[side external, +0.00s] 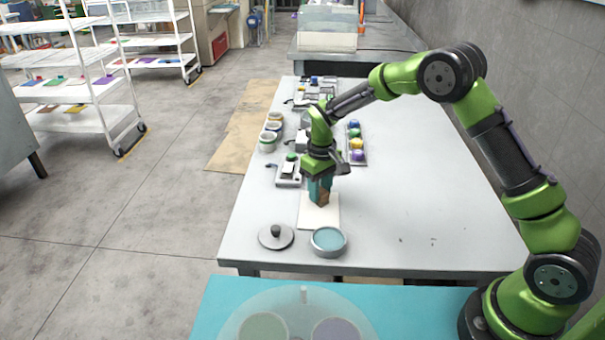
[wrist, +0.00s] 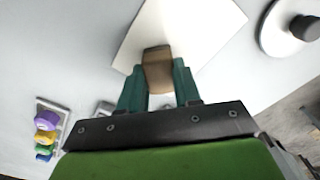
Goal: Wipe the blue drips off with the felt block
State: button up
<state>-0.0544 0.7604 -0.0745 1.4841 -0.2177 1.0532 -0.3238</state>
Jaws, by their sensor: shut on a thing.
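My gripper (side external: 319,188) has teal fingers and is shut on a brown block, which I take to be the felt block (side external: 323,198). In the wrist view the felt block (wrist: 157,72) sits between the two fingertips (wrist: 158,84). It is over a white sheet (side external: 318,219) on the table; I cannot tell if it touches the sheet. The white sheet also shows in the wrist view (wrist: 205,28). I make out no blue drips on the sheet; part of it is hidden by the block and fingers. A round tin (side external: 328,242) with blue contents stands just in front of the sheet.
A round grey lid with a dark knob (side external: 276,237) lies left of the tin. The table's right part (side external: 420,200) is mostly clear.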

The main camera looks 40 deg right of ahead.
jog(key=shift+w+d, duration=0.6)
jog(key=shift+d, duration=0.05)
jog(key=shift+a+r, duration=0.1)
jog(key=shift+r, duration=4)
